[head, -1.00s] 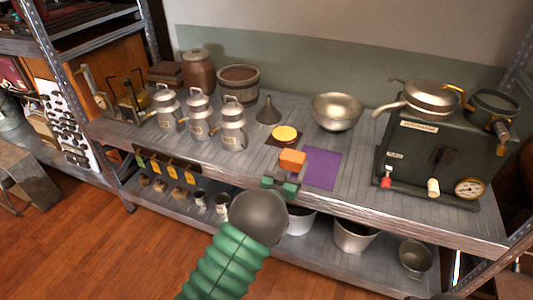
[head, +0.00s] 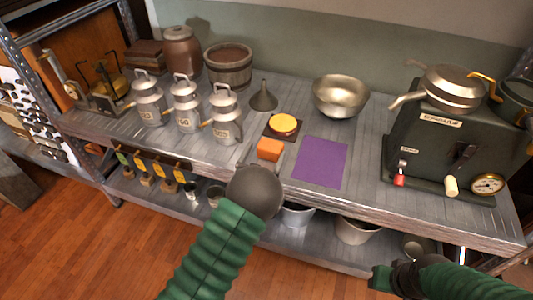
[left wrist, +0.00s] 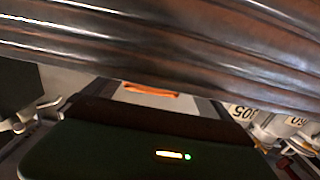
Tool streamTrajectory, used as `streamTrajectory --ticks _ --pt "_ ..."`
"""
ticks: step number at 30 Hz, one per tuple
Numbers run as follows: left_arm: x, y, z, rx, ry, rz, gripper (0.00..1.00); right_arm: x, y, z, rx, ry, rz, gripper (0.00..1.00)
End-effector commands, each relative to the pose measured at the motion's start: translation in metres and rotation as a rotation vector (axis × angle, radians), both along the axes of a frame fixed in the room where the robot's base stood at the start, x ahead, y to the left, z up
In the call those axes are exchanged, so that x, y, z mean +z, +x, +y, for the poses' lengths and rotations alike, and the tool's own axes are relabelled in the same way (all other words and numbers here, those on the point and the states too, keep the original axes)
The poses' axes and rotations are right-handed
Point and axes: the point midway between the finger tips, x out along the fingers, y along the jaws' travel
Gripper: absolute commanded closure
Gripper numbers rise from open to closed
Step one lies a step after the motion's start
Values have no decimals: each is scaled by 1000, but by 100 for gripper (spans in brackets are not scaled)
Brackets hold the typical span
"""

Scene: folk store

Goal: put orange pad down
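The orange pad (head: 269,149) is a small block at the shelf's front, left of the purple mat (head: 320,162) and just in front of the dark board (head: 292,135) with a yellow disc (head: 284,123). My left gripper (head: 265,163) is at the pad, mostly hidden behind its round dark wrist. The pad has moved along with it, so it appears shut on the pad, though the fingers are hidden. In the left wrist view the pad shows as an orange strip (left wrist: 150,89). My right gripper (head: 381,278) is low at the right; its opening is unclear.
Several metal milk cans (head: 186,107) stand left of the pad. A funnel (head: 263,97) and a metal bowl (head: 340,97) stand behind. A dark green machine (head: 440,150) with a gauge stands to the right. The purple mat is bare.

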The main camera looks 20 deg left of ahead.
Motion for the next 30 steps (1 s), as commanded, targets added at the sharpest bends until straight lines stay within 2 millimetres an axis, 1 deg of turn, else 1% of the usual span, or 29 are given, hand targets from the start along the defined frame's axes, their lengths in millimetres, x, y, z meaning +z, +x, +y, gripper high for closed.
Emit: streamTrajectory --ticks 8,11,14,21,24,27,30 --pt "2 1 -6 -1 6 -1 1 0 0 0 0 0 0 64" --pt "2 -4 -5 -1 5 0 1 1 0 0 0 0 0 64" --pt "2 -19 -3 0 3 2 1 5 0 0 0 0 0 64" --pt "1 -81 1 1 2 3 1 13 0 0 0 0 0 64" --pt "1 -101 0 0 4 3 1 14 0 0 0 0 0 64" --pt "1 -114 0 -1 4 0 1 15 0 0 0 0 0 64" --pt "1 -119 0 -1 4 0 1 15 0 0 0 0 0 64"
